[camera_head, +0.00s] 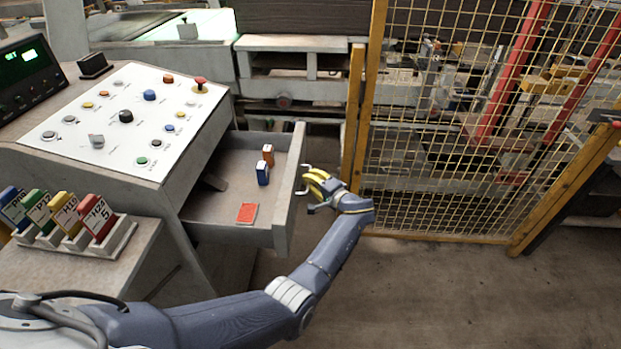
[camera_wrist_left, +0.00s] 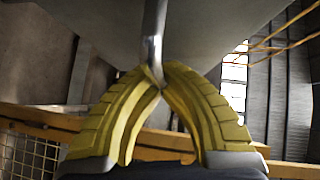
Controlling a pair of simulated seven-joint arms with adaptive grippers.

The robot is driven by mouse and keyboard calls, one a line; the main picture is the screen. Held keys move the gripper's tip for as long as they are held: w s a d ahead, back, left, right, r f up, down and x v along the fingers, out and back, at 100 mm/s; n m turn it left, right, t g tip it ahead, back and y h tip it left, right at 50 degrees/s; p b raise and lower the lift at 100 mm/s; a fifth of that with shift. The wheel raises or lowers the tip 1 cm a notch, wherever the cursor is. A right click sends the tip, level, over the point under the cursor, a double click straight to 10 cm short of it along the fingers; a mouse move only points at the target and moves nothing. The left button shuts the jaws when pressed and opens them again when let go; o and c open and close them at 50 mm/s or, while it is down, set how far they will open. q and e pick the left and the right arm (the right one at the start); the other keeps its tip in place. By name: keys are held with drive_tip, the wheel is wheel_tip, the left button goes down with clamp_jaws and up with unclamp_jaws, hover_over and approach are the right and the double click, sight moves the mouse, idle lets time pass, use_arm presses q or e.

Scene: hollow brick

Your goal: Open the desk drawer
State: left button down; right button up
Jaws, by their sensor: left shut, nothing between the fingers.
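The desk drawer (camera_head: 237,235) stands pulled out from under the control desk, with its inside showing. Its metal handle (camera_head: 304,180) is on the outer face of the drawer front. My left gripper (camera_head: 314,186) is at the handle, outside the drawer. In the left wrist view the yellow fingertips (camera_wrist_left: 162,86) meet at the lower end of the handle bar (camera_wrist_left: 154,45), against the grey drawer front (camera_wrist_left: 105,22). The fingers are shut with nothing held between them; whether they touch the bar is unclear. My right gripper is not in view.
The drawer holds a blue box (camera_head: 263,173), an orange-brown box (camera_head: 268,154) and a red pack (camera_head: 247,212). A button panel (camera_head: 120,120) tops the desk. A rack (camera_head: 120,238) of coloured cards stands at left. A yellow mesh fence (camera_head: 430,150) stands beyond my gripper. Floor at lower right is clear.

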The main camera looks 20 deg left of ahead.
use_arm(q)
drive_tip(key=c, duration=2.1)
unclamp_jaws()
drive_tip(key=shift+s+f, duration=0.15)
drive_tip(key=shift+f, duration=0.05)
drive_tip(key=shift+c, duration=0.2)
drive_tip(key=o, duration=0.6)
drive_tip(key=shift+r, duration=0.15)
drive_tip(key=shift+o, duration=0.2)
